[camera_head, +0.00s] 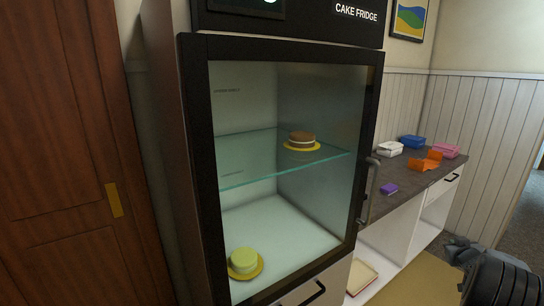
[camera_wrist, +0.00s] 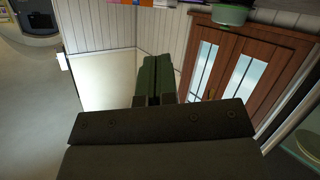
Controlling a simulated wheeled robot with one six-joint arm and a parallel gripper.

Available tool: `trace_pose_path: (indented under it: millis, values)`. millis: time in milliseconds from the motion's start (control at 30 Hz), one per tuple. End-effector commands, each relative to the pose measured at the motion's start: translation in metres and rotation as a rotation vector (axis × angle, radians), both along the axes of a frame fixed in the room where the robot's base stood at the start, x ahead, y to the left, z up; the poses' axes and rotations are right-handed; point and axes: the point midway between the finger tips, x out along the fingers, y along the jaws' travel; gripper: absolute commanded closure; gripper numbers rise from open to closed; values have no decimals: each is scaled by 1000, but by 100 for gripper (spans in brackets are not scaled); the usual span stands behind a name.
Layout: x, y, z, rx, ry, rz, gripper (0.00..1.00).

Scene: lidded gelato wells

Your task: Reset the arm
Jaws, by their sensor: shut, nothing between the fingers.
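My gripper (camera_wrist: 157,66) shows in the wrist view, its two dark green fingers side by side and shut with nothing between them. It is in free air, apart from any object. Beyond the fingers are a pale panelled wall (camera_wrist: 158,28) and a brown double door (camera_wrist: 235,65) with glass panes. The wrist picture is tilted. In the head view, dark parts of my arm show at the bottom right corner; the fingertips cannot be made out there.
The cake fridge (camera_head: 195,150) has its glass door shut. A brown-topped cake (camera_head: 301,139) stands on its shelf and a green cake (camera_head: 243,258) below. The counter (camera_head: 412,184) at right holds several coloured boxes, including a purple one (camera_head: 389,189). A wooden door (camera_head: 60,150) stands left.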

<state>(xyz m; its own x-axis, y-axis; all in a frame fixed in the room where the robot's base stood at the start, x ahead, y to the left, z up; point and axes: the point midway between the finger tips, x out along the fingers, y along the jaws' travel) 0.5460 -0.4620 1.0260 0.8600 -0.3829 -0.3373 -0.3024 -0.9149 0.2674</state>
Motion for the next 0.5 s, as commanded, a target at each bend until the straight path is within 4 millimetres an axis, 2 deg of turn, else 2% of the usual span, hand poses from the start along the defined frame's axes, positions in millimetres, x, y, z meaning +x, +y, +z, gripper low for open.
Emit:
trace_pose_path:
  millis: [67,167,267,300,500]
  values:
    - [-14,24,5,18,128,-125,100]
    - [-42,70,5,82,316,-243,100]
    - [-78,140,6,175,513,-291,100]
    - [-93,169,7,215,583,-292,100]
    - [-169,307,15,387,846,-191,100]
